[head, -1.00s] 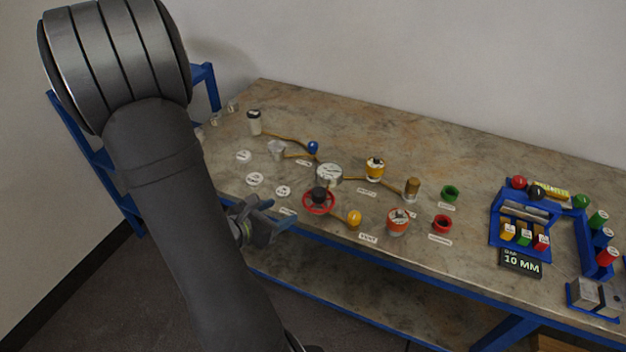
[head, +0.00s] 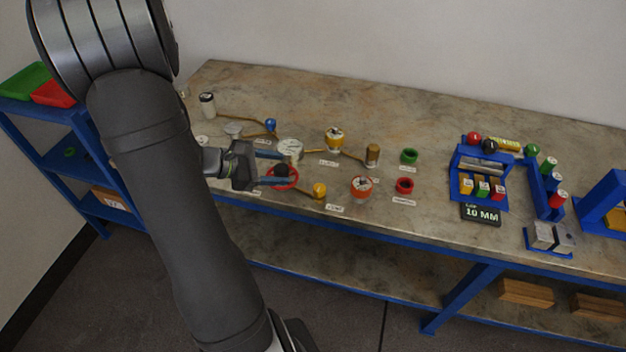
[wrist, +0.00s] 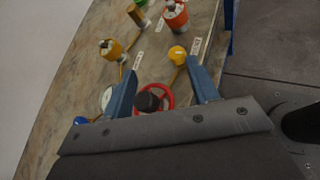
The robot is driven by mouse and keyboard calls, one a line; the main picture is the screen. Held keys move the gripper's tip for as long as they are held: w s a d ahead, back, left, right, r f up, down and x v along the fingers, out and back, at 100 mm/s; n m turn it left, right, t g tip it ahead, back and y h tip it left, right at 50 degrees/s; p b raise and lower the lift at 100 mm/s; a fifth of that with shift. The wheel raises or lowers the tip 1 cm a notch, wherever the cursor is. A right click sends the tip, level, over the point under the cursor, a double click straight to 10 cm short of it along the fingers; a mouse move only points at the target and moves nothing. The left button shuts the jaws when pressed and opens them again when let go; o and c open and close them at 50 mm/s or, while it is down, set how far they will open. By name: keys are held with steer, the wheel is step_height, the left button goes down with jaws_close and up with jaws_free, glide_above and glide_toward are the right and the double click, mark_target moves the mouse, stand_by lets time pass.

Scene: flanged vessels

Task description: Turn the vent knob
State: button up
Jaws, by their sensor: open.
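My gripper (head: 284,168) is open, its two blue fingers pointing right over the front left of the bench. It also shows in the wrist view (wrist: 160,68). A red handwheel (head: 292,184) with a dark hub (wrist: 147,102) appears between the fingers in the wrist view. A yellow ball knob (head: 319,190) stands just right of the handwheel; in the wrist view it (wrist: 177,54) lies just beyond the fingertips, seemingly untouched. A blue ball knob (head: 270,125) sits farther back on a brass pipe. The labels are too small to read, so I cannot tell which is the vent knob.
Flanged vessels stand nearby: a silver one (head: 290,150), a yellow one (head: 335,139) and an orange one (head: 361,187). A blue rack (head: 480,178) stands farther right. The bench (head: 430,120) is clear at the back.

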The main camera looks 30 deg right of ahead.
steer(key=d+r+m+g+y, duration=0.2)
steer(key=d+m+g+y, duration=0.2)
steer(key=d+m+y, duration=0.3)
steer(key=m+t+y, duration=0.2)
steer(key=m+y, duration=0.4)
glide_toward(319, 186)
steer(key=x, duration=0.9)
steer(key=shift+s+a, duration=0.1)
steer(key=shift+s, duration=0.05)
steer(key=c, duration=1)
